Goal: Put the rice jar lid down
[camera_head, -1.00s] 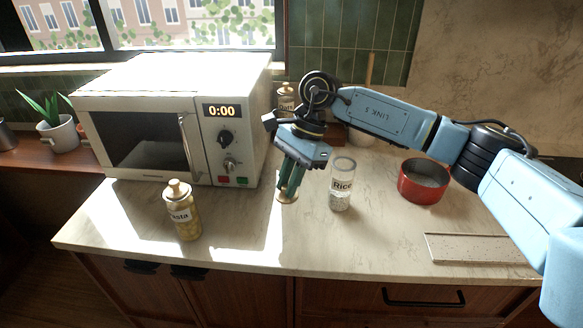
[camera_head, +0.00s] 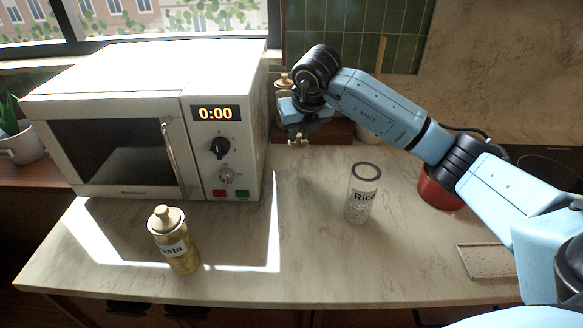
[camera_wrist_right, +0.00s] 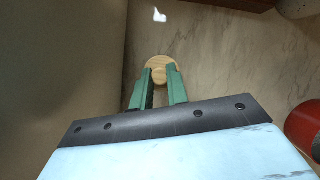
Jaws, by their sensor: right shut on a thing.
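The rice jar (camera_head: 362,195) stands upright and uncovered on the counter, a clear jar with a "Rice" label and grains low inside. My right gripper (camera_head: 297,133) is at the back of the counter, beside the microwave's right side, and is shut on the rice jar lid (camera_head: 299,143). In the right wrist view the lid (camera_wrist_right: 160,65) is a round pale wooden disc at the tips of the green fingers (camera_wrist_right: 160,78). I cannot tell whether the lid touches the counter. My left gripper is not in view.
The microwave (camera_head: 120,130) stands close left of the gripper. A lidded pasta jar (camera_head: 174,245) is at the front left. Another lidded jar (camera_head: 283,82) is behind the gripper, partly hidden. A red pot (camera_head: 438,190) is partly behind my arm.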

